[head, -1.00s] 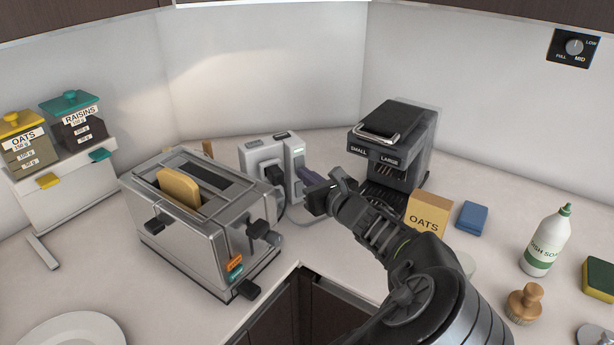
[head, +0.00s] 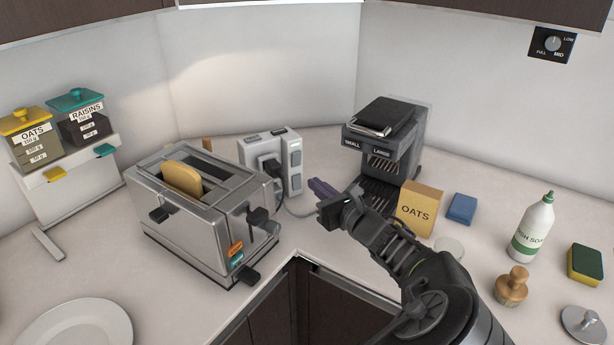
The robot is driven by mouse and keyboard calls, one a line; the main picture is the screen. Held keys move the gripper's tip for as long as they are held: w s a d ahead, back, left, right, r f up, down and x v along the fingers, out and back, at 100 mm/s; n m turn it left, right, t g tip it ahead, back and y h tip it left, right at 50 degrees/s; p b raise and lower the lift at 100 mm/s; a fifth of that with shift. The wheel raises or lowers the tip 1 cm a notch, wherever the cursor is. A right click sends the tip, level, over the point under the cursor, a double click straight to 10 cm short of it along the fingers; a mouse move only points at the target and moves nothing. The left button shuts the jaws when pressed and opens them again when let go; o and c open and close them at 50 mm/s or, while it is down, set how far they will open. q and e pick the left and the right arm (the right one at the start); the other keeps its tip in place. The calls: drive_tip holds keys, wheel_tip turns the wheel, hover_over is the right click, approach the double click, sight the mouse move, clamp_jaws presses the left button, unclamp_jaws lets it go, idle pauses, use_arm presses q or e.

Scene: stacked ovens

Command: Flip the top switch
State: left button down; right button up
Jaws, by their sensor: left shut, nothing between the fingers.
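A white-grey power block (head: 262,151) stands upright on the counter in the corner, behind the toaster. Its right face carries a column of small switches; the top switch (head: 295,144) is near the upper edge. Its exact tilt is too small to tell. A black plug (head: 269,168) sits in the block's front face, with a cable at its base. My left gripper (head: 314,186) is shut and empty, just right of the block's lower part. A small gap shows between its fingertips and the block. My right gripper is not in view.
A steel toaster (head: 190,225) with bread stands left of the block. A black coffee machine (head: 400,140) is behind my gripper to the right, with an oats box (head: 419,212) beside it. The counter's inner corner edge (head: 297,253) lies in front.

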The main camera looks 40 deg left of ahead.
use_arm(q)
drive_tip(key=d, duration=0.2)
drive_tip(key=s+d+f, duration=0.1)
drive_tip(key=d, duration=0.1)
drive_tip(key=s+d, duration=0.1)
drive_tip(key=d, duration=0.1)
drive_tip(key=shift+s+f, duration=0.15)
drive_tip(key=shift+f, duration=0.2)
